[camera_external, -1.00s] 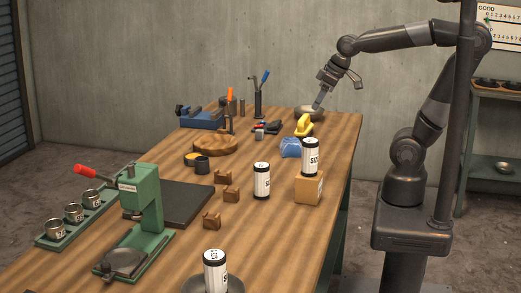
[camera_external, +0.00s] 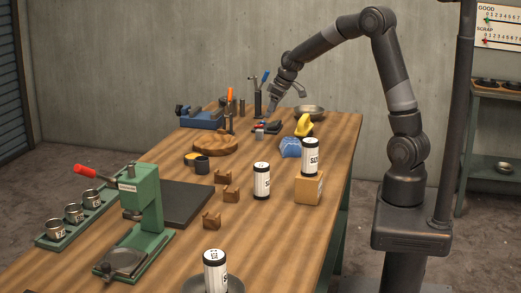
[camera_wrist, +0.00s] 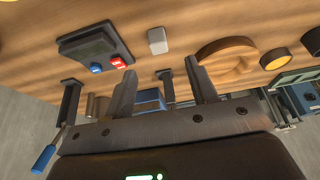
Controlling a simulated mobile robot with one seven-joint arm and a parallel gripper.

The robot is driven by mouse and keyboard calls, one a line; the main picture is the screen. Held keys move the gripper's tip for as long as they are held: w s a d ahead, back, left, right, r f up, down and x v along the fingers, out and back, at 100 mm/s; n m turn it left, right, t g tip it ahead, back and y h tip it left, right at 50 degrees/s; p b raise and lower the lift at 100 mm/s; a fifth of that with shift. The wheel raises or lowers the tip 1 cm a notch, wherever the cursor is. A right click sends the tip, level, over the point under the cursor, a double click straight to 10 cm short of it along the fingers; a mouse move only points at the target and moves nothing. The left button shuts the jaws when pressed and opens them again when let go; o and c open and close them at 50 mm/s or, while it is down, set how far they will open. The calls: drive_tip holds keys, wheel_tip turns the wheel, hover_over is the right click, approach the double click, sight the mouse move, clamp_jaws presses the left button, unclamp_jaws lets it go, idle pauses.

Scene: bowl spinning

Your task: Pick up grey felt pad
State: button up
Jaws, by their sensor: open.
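A small light grey block with rounded edges, which looks like the grey felt pad (camera_wrist: 158,40), lies on the wooden bench top in the wrist view. In the external view the pad (camera_external: 259,133) is tiny, beside a dark device. My gripper (camera_external: 272,110) is above the far part of the bench, near the pad. In the wrist view my gripper (camera_wrist: 162,82) has its two fingers spread apart with nothing held between them. The pad lies beyond the fingertips and clear of them.
A dark device (camera_wrist: 90,48) with blue and red buttons lies close beside the pad. A round wooden piece (camera_wrist: 225,58) is on its other side. Near my gripper are a blue vise (camera_external: 200,117), a metal bowl (camera_external: 308,112), a yellow tool (camera_external: 304,126) and a blue cloth (camera_external: 290,148).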

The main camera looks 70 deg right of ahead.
sight(260, 130)
drive_tip(key=x, duration=0.5)
drive_tip(key=shift+w+d+f, duration=0.1)
drive_tip(key=shift+d+f, duration=0.05)
drive_tip(key=shift+f, duration=0.1)
drive_tip(key=shift+w+x, duration=0.15)
drive_tip(key=shift+x, duration=1.25)
drive_tip(key=shift+w+x, duration=0.2)
drive_tip(key=shift+x, duration=1.2)
drive_tip(key=shift+r, duration=0.15)
drive_tip(key=shift+c, duration=0.2)
drive_tip(key=c, duration=1)
